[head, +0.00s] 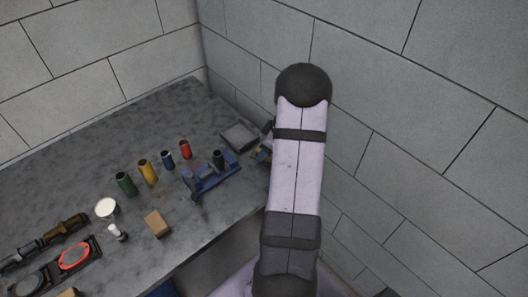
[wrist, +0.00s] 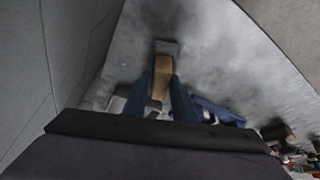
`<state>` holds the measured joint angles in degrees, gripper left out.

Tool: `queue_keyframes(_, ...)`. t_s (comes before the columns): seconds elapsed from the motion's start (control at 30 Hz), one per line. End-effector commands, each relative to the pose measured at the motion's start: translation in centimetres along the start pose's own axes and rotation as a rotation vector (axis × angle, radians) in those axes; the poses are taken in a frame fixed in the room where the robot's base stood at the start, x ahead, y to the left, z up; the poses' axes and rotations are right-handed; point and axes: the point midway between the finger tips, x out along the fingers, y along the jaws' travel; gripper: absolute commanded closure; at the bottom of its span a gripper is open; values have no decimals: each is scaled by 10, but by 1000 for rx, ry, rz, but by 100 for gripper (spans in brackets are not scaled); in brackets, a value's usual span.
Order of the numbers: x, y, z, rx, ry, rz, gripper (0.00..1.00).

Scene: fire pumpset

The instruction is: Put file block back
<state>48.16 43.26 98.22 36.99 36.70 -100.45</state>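My gripper (wrist: 163,78) shows in the wrist view as two dark blue fingers, one on each side of a long tan piece (wrist: 161,72). The fingers look closed against its sides. I take it for the file block, but its full shape is hidden. A dark grey patch (wrist: 167,46) lies at its far end; I cannot tell whether it is part of it. In the head view my arm covers most of the gripper (head: 263,153), at the table's right edge. A flat grey square (head: 239,137) lies on the table just left of it.
A blue fixture (head: 212,180) stands left of the gripper on the grey table (head: 90,150). A tan block (head: 157,224) lies near the front edge. A block wall (head: 390,90) rises close on the right.

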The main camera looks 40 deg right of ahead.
Motion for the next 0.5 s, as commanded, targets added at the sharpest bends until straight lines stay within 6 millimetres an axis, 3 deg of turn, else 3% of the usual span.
queue_keyframes(0.07, 0, 0, 0, 0, 0, 0, 58)
queue_keyframes(0.5, -4, 0, -2, 0, 0, 0, 58)
